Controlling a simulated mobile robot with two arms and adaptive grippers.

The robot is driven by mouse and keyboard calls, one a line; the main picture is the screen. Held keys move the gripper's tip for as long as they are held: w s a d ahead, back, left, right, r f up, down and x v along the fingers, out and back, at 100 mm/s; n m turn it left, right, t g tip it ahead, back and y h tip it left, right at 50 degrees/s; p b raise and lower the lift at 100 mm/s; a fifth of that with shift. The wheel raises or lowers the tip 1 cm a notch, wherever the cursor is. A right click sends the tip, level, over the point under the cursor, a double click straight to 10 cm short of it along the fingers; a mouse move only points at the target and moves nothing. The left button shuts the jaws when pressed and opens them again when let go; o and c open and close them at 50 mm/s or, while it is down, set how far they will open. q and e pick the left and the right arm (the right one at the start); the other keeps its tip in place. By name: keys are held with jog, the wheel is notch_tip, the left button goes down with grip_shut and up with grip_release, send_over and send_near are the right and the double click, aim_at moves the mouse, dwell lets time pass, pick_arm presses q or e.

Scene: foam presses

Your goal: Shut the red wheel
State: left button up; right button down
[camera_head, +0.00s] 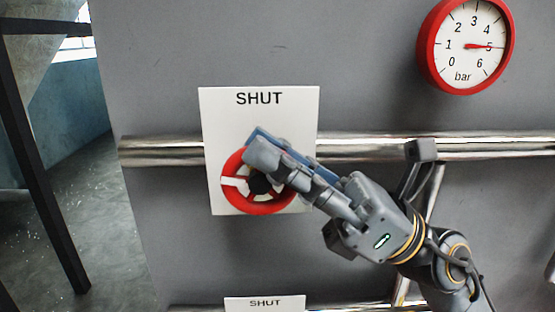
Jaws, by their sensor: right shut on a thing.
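The red wheel (235,163) sits in front of a white plate (222,110) marked SHUT, on a steel pipe. It has a red rim, a dark hub and one white spoke (234,185) that points left. My right gripper (258,145) comes in from the lower right and is shut on the wheel at its upper right rim. My fingers hide that part of the rim and some of the spokes. My left gripper is not in view.
A red-rimmed gauge (467,45) at the upper right has its needle near 5 bar. The steel pipe (160,151) runs across the grey panel (350,60). A second SHUT plate (265,304) shows at the bottom edge. A dark post (40,150) stands at left.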

jog(key=c, duration=1.4)
grip_release()
jog(key=shift+o, duration=0.2)
jog(key=v, duration=1.2)
